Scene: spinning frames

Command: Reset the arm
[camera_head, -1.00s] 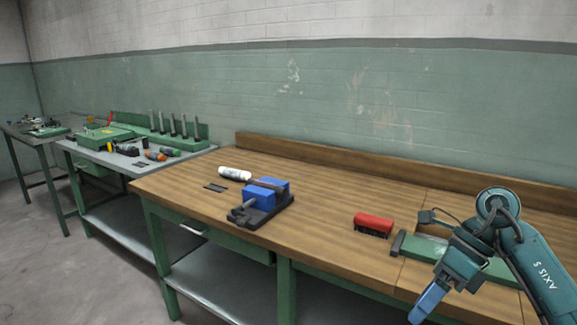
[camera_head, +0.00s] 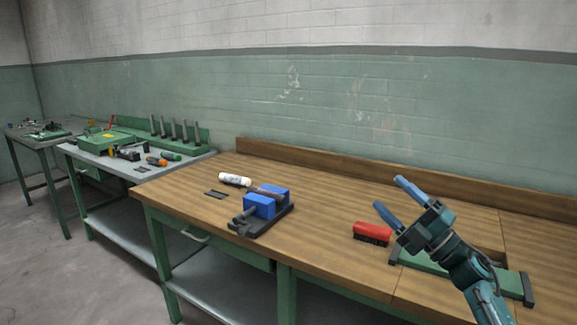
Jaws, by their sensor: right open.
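My right gripper (camera_head: 391,193) is at the right of the head view, raised above the workbench. Its two blue fingers are spread apart and point up and to the left, with nothing between them. My right arm comes in from the lower right corner and partly hides a green tray-like piece (camera_head: 428,263) with dark ends on the bench. A red brush-like block (camera_head: 373,231) with a dark underside lies just left of the gripper and the tray-like piece. My left gripper is not in view.
The wooden workbench (camera_head: 330,220) holds a blue and black vise (camera_head: 264,208), a white bottle (camera_head: 234,180) lying down and thin dark pieces (camera_head: 216,193). A grey bench with tools (camera_head: 115,155) stands to the left. Bare wood lies between vise and red block.

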